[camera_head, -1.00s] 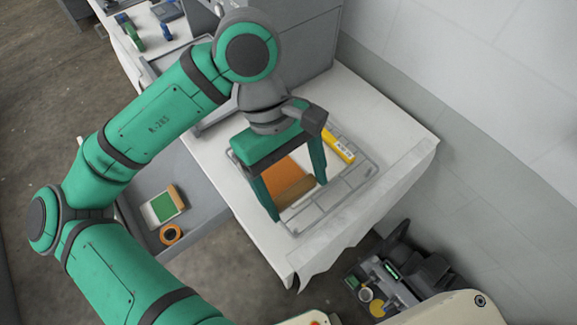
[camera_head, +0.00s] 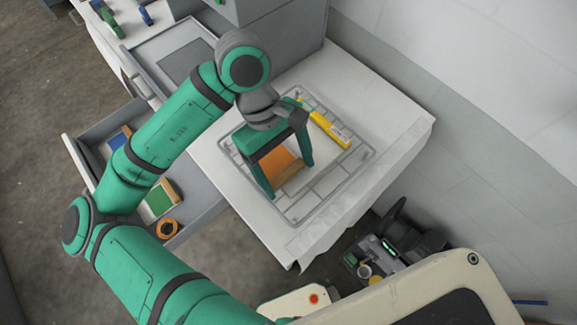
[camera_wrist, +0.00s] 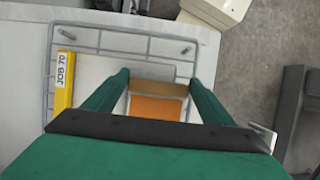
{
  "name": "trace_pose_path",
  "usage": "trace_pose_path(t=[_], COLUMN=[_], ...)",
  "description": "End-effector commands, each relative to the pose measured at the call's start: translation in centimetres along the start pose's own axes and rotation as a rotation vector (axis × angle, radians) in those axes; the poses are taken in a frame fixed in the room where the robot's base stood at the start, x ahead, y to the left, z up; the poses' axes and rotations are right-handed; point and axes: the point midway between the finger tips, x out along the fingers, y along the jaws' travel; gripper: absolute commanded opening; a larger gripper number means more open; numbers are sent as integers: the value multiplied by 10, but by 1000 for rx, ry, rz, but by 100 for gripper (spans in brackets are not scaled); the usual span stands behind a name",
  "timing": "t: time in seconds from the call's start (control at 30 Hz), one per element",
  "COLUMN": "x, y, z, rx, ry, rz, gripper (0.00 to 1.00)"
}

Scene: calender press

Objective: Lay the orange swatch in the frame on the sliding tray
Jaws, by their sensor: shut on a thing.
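My gripper (camera_head: 287,180) is shut on the tan edge strip (camera_head: 289,179) of the orange swatch (camera_head: 279,160). The swatch is over the white sheet on a wire rack (camera_head: 298,211) on the white table; I cannot tell whether it touches the sheet. In the wrist view the orange swatch (camera_wrist: 156,107) and its tan strip show between the fingers, and the gripper body hides part of it. A grey tray (camera_head: 142,55) with a darker grey rectangular area, likely the sliding tray and its frame, extends at the upper left, beside the grey press (camera_head: 283,30).
A yellow bar (camera_head: 330,130) marked JOB 70 lies on the rack. My arm crosses above the drawer. A wall runs along the right.

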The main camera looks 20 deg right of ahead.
Motion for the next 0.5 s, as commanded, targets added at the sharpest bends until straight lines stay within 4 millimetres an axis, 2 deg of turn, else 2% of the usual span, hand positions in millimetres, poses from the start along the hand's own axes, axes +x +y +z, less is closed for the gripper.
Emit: trace_pose_path(t=[0.37,0.4,0.43,0.5], x=[7,6,6,7], y=[1,1,1,2], z=[-2,-2,-2,-2], rx=[2,3,3,4], ry=[-1,-1,-1,-1], rz=[-1,-1,-1,-2], gripper=[52,87,94,96])
